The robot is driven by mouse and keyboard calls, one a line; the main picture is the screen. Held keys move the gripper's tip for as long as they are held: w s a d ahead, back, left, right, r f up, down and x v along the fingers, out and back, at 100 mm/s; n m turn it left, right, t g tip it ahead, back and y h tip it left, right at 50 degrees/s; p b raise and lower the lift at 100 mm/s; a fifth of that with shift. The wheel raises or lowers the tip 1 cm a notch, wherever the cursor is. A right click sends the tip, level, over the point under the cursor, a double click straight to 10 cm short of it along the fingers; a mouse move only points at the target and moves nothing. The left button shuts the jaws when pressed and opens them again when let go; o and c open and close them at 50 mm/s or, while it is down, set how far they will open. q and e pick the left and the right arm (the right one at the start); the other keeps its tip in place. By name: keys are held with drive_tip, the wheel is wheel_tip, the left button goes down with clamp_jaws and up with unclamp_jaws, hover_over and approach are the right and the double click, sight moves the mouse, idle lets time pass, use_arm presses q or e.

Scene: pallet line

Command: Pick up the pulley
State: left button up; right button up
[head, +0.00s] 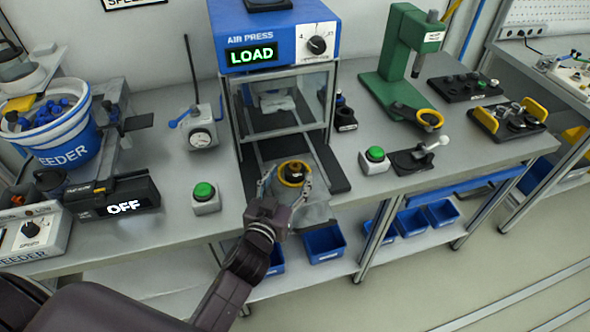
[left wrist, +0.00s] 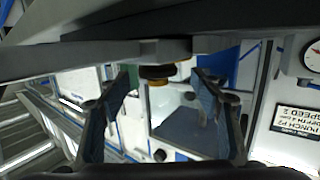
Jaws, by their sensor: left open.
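A round part with a yellow rim and brown hub, which looks like the pulley (head: 294,172), sits at the front of the blue air press (head: 275,35). My left gripper (head: 286,184) is open at it, with one finger on each side of the part in the head view. In the left wrist view the dark hub and a bit of yellow (left wrist: 158,76) show between the two spread fingers (left wrist: 160,100). I cannot tell whether the fingers touch it. The part's underside is hidden by my gripper. My right gripper is not in view.
A green button box (head: 205,198) stands left of the press and another (head: 374,160) right of it. A blue feeder bowl (head: 58,130) is at left. Blue bins (head: 324,243) sit below the bench.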

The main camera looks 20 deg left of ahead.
sight(294, 172)
use_arm(q)
drive_tip(key=w, duration=0.3)
drive_tip(key=shift+w+d+f, duration=0.2)
drive_tip(key=shift+w+f, duration=0.1)
drive_tip(key=shift+w, duration=0.15)
drive_tip(key=c, duration=1.4)
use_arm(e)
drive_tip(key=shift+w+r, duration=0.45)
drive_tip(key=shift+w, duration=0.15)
